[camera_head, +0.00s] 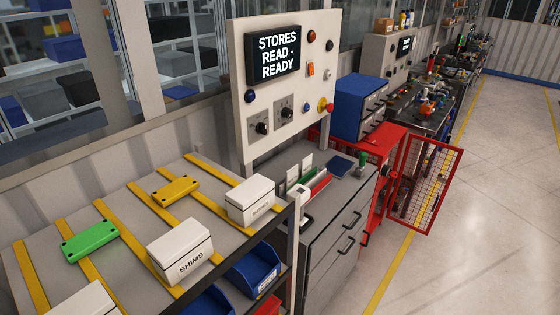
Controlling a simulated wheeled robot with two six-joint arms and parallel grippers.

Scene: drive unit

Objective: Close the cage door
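The cage door (424,186) is a red-framed mesh panel at the right. It stands swung open, out over the floor, on the right side of a red cage frame (376,204). The opening beside it shows dark items, too small to tell apart. Neither of my grippers is in view, so their state does not show.
A shelf rack (130,215) with white boxes, one marked SHIMS (180,250), fills the front left. A grey drawer cabinet (333,240) stands between it and the cage. A control panel (287,85) rises behind. The floor at right (490,220) is clear.

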